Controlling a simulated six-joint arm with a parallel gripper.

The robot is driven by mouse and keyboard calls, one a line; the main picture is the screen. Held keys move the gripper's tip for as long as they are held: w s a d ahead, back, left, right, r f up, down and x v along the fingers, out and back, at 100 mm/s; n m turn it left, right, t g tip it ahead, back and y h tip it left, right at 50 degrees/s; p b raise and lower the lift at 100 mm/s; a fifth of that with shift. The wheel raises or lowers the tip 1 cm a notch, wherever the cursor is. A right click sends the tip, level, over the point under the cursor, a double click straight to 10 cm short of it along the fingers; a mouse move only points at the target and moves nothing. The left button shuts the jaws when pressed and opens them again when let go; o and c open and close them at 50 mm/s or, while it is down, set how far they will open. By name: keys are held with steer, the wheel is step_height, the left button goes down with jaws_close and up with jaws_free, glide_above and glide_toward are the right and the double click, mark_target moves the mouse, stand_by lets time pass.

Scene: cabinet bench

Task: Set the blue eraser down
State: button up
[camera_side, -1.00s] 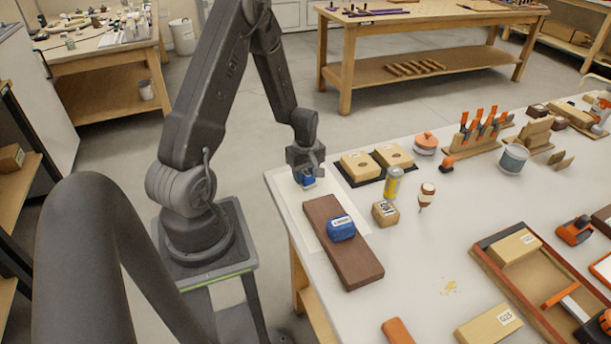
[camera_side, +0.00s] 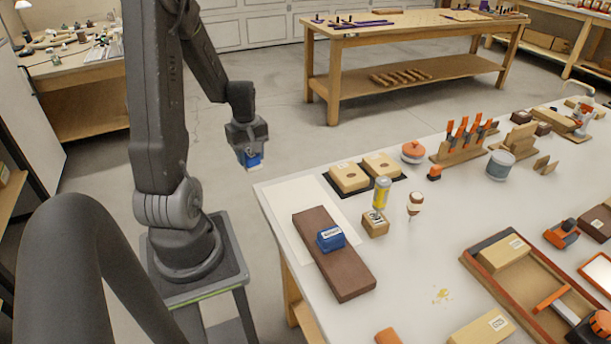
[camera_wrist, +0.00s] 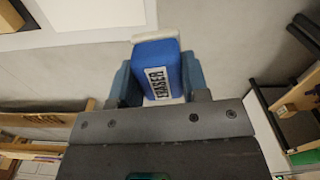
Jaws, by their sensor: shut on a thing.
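The blue eraser (camera_wrist: 158,62) has a white label reading ERASER and white ends, and it is held in my gripper. In the side view the eraser (camera_side: 254,161) hangs below my gripper (camera_side: 250,152), left of the bench's near-left corner and apart from the bench. In the wrist view my gripper (camera_wrist: 160,82) has its two fingers shut on the eraser's sides. A second blue block (camera_side: 331,239) with a white label lies on a brown board (camera_side: 345,273). The white-topped bench (camera_side: 420,275) stands to the right of my gripper.
A pale sheet (camera_side: 283,207) lies under the brown board at the bench corner. Two wooden blocks (camera_side: 349,177) sit on a black mat behind it.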

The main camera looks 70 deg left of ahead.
steer(key=w+d+m, duration=0.1)
steer(key=w+m, duration=0.7)
steer(key=m, duration=1.2)
glide_above(360, 202)
step_height(360, 202, down, 7)
steer(key=shift+r, duration=0.2)
steer(key=shift+f, duration=2)
steer(key=shift+f, duration=0.2)
steer(key=o, duration=0.9)
